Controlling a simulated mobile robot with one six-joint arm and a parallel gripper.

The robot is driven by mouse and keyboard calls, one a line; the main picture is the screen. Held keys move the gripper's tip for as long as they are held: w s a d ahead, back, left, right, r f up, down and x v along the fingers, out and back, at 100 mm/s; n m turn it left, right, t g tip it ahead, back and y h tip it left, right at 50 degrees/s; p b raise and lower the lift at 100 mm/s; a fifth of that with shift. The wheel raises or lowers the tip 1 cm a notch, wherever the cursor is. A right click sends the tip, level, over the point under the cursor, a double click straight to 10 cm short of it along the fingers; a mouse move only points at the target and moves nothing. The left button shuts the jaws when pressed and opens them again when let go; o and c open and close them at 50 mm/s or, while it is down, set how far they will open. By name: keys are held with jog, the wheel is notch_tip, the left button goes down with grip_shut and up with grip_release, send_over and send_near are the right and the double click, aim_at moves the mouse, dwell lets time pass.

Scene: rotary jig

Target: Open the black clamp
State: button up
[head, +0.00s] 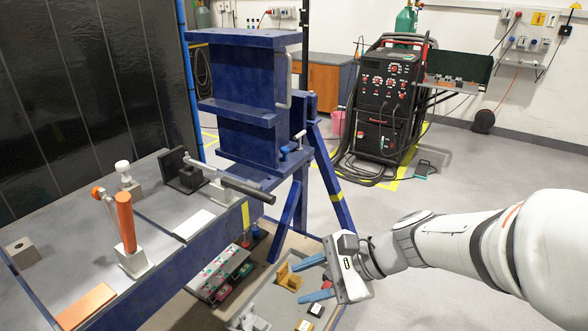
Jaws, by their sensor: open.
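The black clamp (248,190) is at the far end of the blue-framed workbench. Its black handle lies nearly level, pointing right past the bench edge, and a metal arm joins it to a pale base. A black upright block (181,168) stands at its left end. My gripper (299,283) is in the lower middle, right of the bench and apart from the clamp. Its two blue fingers point left, spread and with nothing between them.
An orange-handled clamp (126,222) stands upright on the workbench (60,245). A blue jig frame (245,100) rises behind the black clamp. Below my gripper is a grey tray (272,300) with small parts. A welding machine (388,100) stands at the back; the right floor is clear.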

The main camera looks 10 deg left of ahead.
jog(key=w+a+r+m+t+y, duration=0.2)
jog(key=w+a+r+m+y, duration=0.1)
jog(key=w+a+m+y, duration=0.15)
jog(key=m+t+y, duration=0.2)
jog(key=m+t, duration=0.3)
jog(key=m, duration=0.3)
send_near(244, 189)
jog(key=shift+m+h, duration=0.25)
jog(key=x, duration=0.5)
jog(key=shift+w+a+f+p, duration=0.15)
jog(key=shift+w+p, duration=0.25)
grip_shut()
